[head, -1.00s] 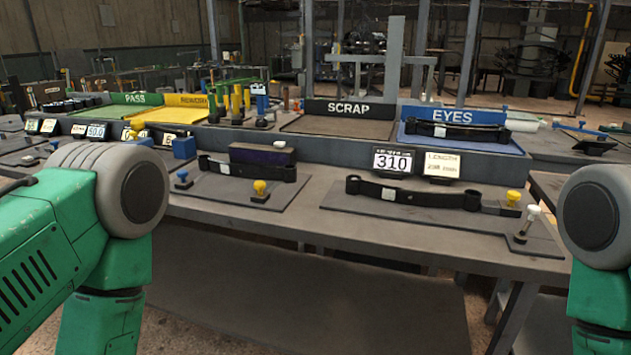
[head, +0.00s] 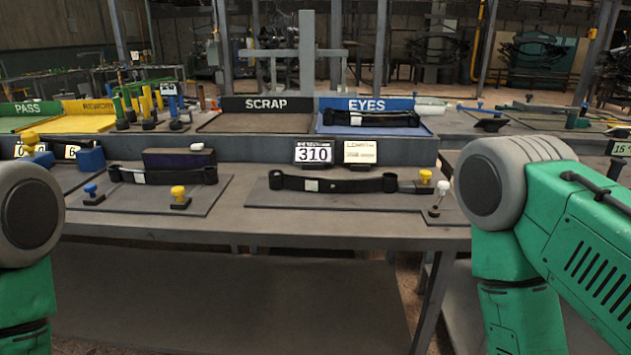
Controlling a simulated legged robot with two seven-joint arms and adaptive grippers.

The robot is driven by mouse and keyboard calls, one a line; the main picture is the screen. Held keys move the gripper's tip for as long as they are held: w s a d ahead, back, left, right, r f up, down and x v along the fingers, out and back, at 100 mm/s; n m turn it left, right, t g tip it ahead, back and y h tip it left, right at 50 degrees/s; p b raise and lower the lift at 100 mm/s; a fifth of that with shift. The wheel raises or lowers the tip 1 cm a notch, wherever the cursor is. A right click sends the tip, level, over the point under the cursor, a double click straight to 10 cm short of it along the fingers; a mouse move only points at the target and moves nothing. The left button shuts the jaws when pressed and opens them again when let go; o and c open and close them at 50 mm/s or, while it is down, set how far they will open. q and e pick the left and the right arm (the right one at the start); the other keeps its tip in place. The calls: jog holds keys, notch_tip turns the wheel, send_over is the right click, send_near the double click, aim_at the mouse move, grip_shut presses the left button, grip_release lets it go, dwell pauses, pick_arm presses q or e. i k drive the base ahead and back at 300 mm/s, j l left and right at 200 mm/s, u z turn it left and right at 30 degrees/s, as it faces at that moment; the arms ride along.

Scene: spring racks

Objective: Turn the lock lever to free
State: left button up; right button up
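A small upright lever with a white knob (head: 441,190) stands at the right end of a flat dark plate (head: 340,204); it looks like the lock lever, but no label confirms it. Beside it is a yellow knob (head: 425,176) on a dark block. A black leaf-spring bar (head: 345,185) with a pale label lies on the plate, its right end by that block. Neither gripper shows; only green and grey links of my arms are in view at the left and right edges.
A second plate (head: 217,198) at left carries another black bar (head: 135,174), a dark purple block (head: 180,159), and blue and yellow knobs. A "310" display (head: 314,152) stands behind the right plate.

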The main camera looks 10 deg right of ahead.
aim_at(443, 185)
jog(key=z, duration=1)
